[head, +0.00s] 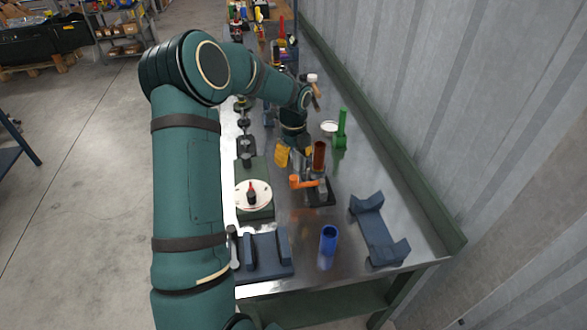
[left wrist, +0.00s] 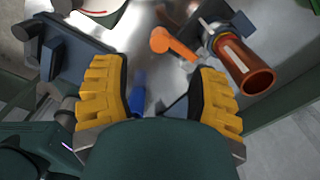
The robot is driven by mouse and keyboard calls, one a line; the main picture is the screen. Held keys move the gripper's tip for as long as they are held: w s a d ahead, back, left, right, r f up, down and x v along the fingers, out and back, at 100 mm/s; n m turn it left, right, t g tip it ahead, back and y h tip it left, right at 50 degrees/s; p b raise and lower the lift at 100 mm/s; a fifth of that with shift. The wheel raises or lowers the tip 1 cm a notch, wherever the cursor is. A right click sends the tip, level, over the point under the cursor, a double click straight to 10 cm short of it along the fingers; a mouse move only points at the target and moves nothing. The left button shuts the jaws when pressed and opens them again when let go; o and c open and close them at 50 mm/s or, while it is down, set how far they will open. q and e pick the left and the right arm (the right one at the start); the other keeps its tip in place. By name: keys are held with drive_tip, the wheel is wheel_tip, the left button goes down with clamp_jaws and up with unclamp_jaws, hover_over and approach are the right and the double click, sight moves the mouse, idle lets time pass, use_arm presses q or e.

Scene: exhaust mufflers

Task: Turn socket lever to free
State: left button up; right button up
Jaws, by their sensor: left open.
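The socket stands on a dark base plate (head: 320,194) on the steel bench. It has a brown upright tube (head: 319,156) and an orange lever (head: 304,182) that points left in the head view. In the left wrist view the brown tube (left wrist: 243,66) is at upper right and the orange lever (left wrist: 172,44) at top centre. My left gripper (head: 293,155) is just behind and left of the tube in the head view. In the left wrist view its yellow fingers (left wrist: 160,92) are spread apart with nothing held; the lever is beyond them, apart. My right gripper is not in view.
A blue tube (head: 328,240) and dark cradles (head: 378,232) (head: 263,256) are at the near end of the bench. A white disc (head: 253,194) with a small red-and-black item is left of the socket. A green part (head: 341,130) stands behind, near the wall-side edge.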

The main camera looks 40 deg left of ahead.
use_arm(q)
wheel_tip(320, 180, up, 2)
drive_tip(key=shift+r, duration=0.1)
drive_tip(key=shift+s, duration=0.1)
idle(0.6)
